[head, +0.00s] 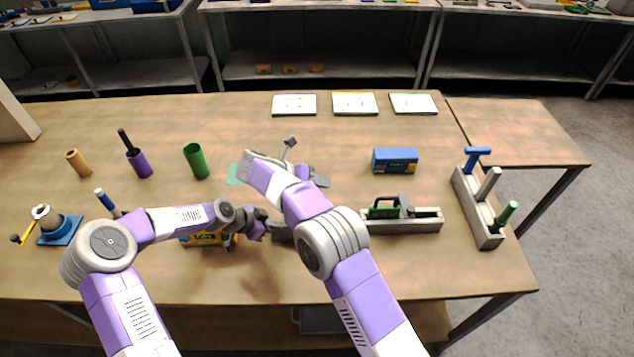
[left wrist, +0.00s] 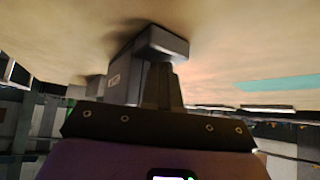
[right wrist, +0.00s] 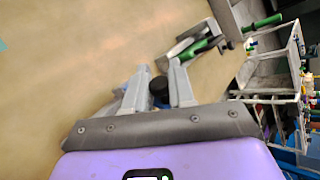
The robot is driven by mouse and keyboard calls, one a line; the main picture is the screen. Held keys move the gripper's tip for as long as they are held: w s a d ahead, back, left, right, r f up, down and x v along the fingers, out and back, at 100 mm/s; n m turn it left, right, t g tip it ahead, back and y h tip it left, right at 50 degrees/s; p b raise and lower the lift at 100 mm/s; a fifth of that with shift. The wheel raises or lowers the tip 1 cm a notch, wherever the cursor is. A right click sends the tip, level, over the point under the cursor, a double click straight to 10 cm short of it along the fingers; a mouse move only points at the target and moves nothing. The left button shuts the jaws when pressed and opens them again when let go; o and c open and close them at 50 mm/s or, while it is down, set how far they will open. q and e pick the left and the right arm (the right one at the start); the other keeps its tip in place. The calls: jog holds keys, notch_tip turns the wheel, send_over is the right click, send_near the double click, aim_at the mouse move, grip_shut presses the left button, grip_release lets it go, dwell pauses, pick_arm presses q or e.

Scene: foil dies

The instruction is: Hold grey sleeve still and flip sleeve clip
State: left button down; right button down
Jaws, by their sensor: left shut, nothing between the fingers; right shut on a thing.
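My left gripper (head: 260,230) is shut and empty, low over the front middle of the table. A grey block (head: 283,233) is just right of it, partly covered by my right arm; it may be the grey sleeve. A labelled grey block (left wrist: 124,78) also shows beside the shut fingers in the left wrist view. My right gripper (right wrist: 158,70) is shut on a dark round-ended thing (right wrist: 158,92), with blue beside it. In the head view my right forearm largely covers this gripper. I cannot make out the sleeve clip.
A green clamp (head: 388,210) lies on a grey channel at the right. Beyond it stands a rack (head: 480,222) with three handles. A blue box (head: 395,160) and green cup (head: 195,160) stand farther back. A yellow-blue box (head: 205,240) is under my left arm.

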jog(key=shift+w+d, duration=0.1)
jog(key=shift+d, duration=0.1)
jog(key=c, duration=1.1)
grip_release()
jog(key=shift+o, duration=0.2)
jog(key=shift+a, duration=0.15)
jog(key=shift+a+r, duration=0.2)
jog(key=shift+a, duration=0.05)
jog(key=v, duration=1.1)
jog(key=shift+s, duration=0.25)
jog(key=shift+o, duration=0.3)
jog(key=shift+a+r, duration=0.1)
jog(key=shift+r, duration=0.05)
